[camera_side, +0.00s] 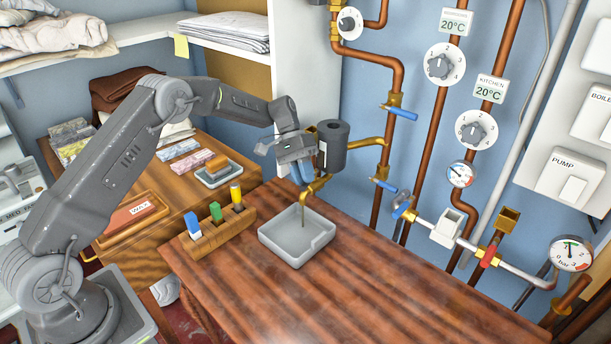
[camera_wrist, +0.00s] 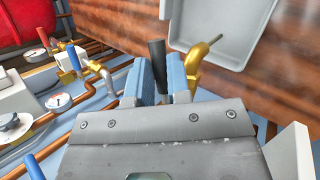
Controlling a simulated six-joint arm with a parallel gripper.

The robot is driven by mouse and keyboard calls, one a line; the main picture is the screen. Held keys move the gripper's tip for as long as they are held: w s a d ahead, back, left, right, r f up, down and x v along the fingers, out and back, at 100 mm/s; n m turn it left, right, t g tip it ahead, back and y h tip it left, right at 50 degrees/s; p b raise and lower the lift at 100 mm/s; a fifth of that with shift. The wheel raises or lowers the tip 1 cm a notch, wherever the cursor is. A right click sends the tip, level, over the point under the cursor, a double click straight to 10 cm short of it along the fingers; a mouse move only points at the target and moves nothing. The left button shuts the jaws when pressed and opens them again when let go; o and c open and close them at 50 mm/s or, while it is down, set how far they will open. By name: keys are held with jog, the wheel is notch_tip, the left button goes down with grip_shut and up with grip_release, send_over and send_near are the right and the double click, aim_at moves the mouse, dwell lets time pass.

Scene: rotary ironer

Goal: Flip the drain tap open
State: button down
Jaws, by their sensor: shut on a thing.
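The drain tap (camera_side: 316,186) is brass, with its spout over a grey square tray (camera_side: 268,237) on the wooden table. In the wrist view the brass spout (camera_wrist: 197,62) curves up at the right of my fingers. A black lever handle (camera_wrist: 157,58) stands between my two blue fingers. My gripper (camera_side: 301,172) is at the tap, shut on this handle; in the wrist view its fingers (camera_wrist: 160,85) are close on both sides of it. In the side view the handle is hidden behind my fingers. A thin brownish line runs from the spout down into the tray.
A dark cylinder (camera_side: 333,147) stands right behind my gripper. Copper pipes (camera_side: 395,75) with blue-handled valves and dials run along the wall at the right. A wooden block (camera_side: 218,232) with coloured pieces sits left of the tray. The front right of the table is clear.

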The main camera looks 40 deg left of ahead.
jog(key=shift+a+m, duration=0.15)
jog(key=shift+m, duration=0.15)
jog(key=c, duration=1.4)
grip_release()
jog(key=shift+o, duration=0.2)
jog(key=shift+r, duration=0.1)
jog(key=shift+r, duration=0.25)
jog(key=s+a+r, duration=0.6)
jog(key=a+r, duration=0.4)
jog(key=shift+r, duration=0.15)
